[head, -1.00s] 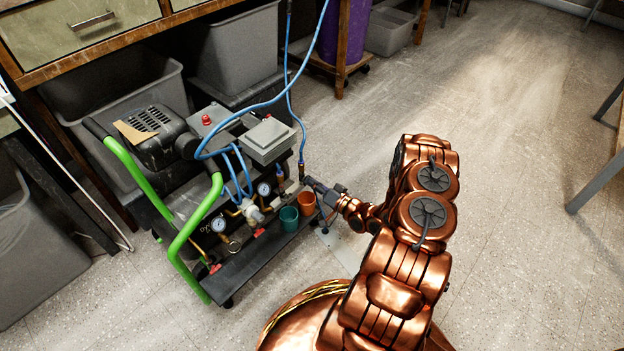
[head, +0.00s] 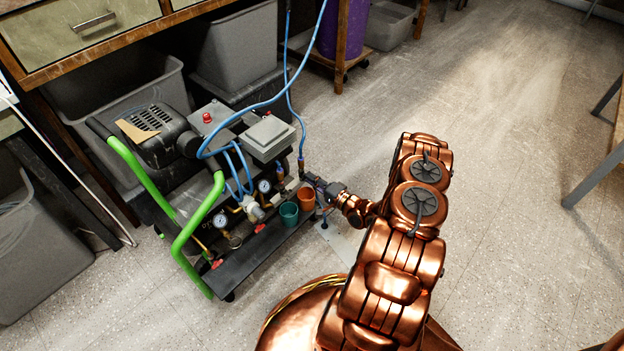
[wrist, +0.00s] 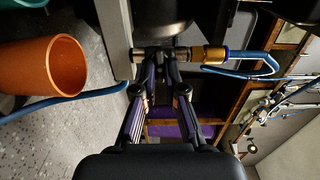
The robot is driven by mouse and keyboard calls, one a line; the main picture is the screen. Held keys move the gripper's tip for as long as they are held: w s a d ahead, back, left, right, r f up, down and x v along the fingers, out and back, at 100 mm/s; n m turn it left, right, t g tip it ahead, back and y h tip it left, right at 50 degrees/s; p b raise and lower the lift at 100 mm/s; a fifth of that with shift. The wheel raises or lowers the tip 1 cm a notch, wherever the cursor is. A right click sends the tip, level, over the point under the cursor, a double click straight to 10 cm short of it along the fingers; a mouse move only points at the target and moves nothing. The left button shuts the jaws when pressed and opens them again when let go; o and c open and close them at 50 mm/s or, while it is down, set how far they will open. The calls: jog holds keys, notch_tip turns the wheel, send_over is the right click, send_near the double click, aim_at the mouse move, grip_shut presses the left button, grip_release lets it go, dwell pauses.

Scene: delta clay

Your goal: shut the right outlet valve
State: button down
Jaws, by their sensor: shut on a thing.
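The right outlet valve (wrist: 155,56) is a metal fitting in the wrist view, with a brass coupling (wrist: 212,54) and blue hose on its right side. My gripper (wrist: 158,72) is at the valve, its two fingers drawn together and shut on its handle. The handle is mostly hidden between the fingertips, so its angle cannot be told. In the head view my gripper (head: 318,186) reaches the right end of the compressor cart (head: 250,258), just below the hose coupling (head: 301,165), and covers the valve.
An orange cup (head: 306,200) and a teal cup (head: 289,214) stand on the cart's front shelf, close left of my gripper. Pressure gauges (head: 264,186) and red-handled valves (head: 259,228) are farther left. A blue hose (head: 291,105) rises behind. Floor (head: 510,150) is open at right.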

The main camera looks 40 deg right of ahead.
jog(key=shift+a, duration=0.1)
dwell(0.5)
jog(key=c, duration=1.2)
grip_release()
jog(key=shift+c, duration=0.2)
jog(key=shift+s, duration=0.1)
jog(key=v, duration=1.2)
